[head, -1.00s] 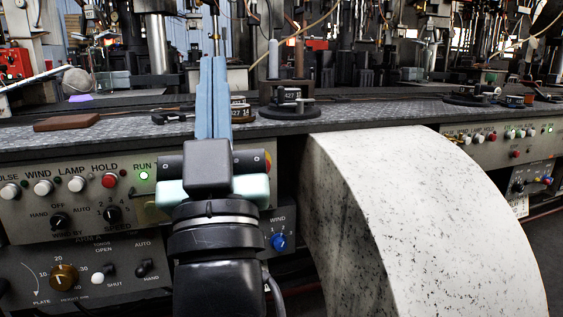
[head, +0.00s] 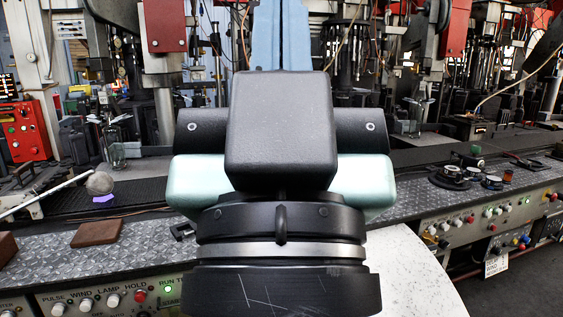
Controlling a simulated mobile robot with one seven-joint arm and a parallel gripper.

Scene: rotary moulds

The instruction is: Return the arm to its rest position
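My gripper (head: 281,12) stands large in the middle of the head view, seen from behind its black and pale green body. Its two blue fingers point up and lie side by side with only a thin seam between them, so it looks shut. The fingertips run up to the top edge of the picture. I see nothing held between the fingers. The gripper is raised in front of the machine, and it hides the middle of the bench and part of the machinery behind.
A patterned metal bench (head: 130,245) runs across, with a brown block (head: 97,232) and a grey ball (head: 100,183) at left. Round black moulds (head: 450,177) sit at right. Control panels (head: 470,225) line the front edge. A speckled white curved surface (head: 410,265) lies below right.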

